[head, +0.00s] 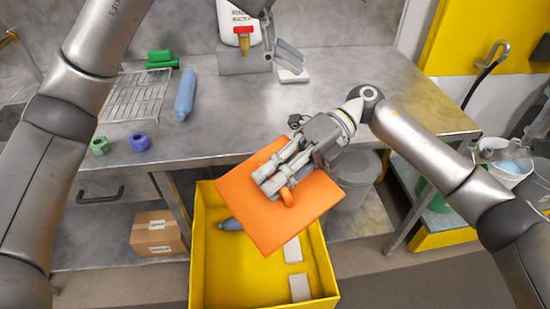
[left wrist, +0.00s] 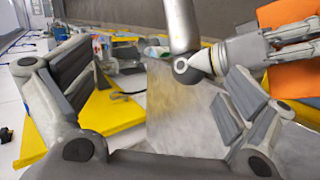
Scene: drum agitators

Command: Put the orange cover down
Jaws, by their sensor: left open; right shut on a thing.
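The orange cover (head: 250,215) is a flat square plate with a handle loop on top. My right gripper (head: 273,180) is shut on the handle and holds the cover tilted above the yellow bin (head: 205,255), hiding part of its opening. The cover also shows at the right edge of the left wrist view (left wrist: 295,80), beside my right gripper. My left gripper (head: 285,60) shows in part at the top of the head view, over the back of the bench. Its fingers are spread and empty in the left wrist view (left wrist: 165,110).
The steel bench (head: 335,100) has clear room right of centre. A wire rack (head: 135,98), a blue bottle (head: 185,95), a green nut (head: 100,146) and a blue nut (head: 140,141) are on its left. A grey bucket (head: 355,180) and a cardboard box (head: 158,232) stand below.

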